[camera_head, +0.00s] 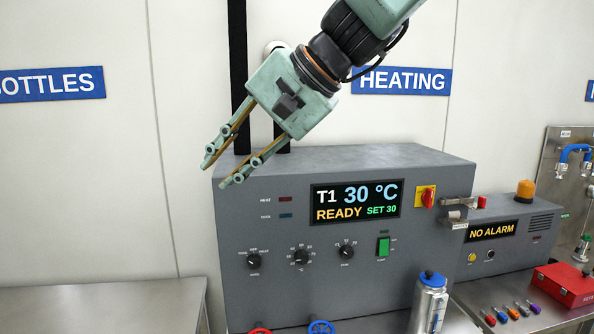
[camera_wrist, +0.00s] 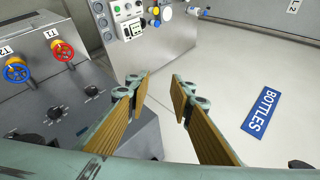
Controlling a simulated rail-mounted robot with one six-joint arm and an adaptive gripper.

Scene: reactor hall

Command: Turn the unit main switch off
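The unit is a grey box (camera_head: 330,295) with a display reading T1 30 °C, READY, SET 30. Its main switch looks to be the red rotary handle (camera_head: 427,197) on a yellow plate, right of the display; the handle stands roughly upright. My gripper (camera_head: 221,171) is above the left end of the unit, well left of the switch, pointing down and left. Its fingers are apart with nothing between them. In the wrist view my gripper (camera_wrist: 162,98) is also open and empty; a grey panel with dark knobs (camera_wrist: 55,113) lies at left, and the red handle is not visible there.
Metal brackets (camera_head: 455,215) stick out right of the switch. A NO ALARM box (camera_head: 510,255) with an orange beacon (camera_head: 525,190) stands at right. A silver bottle (camera_head: 428,300) stands before the unit. The left bench (camera_head: 100,300) is clear.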

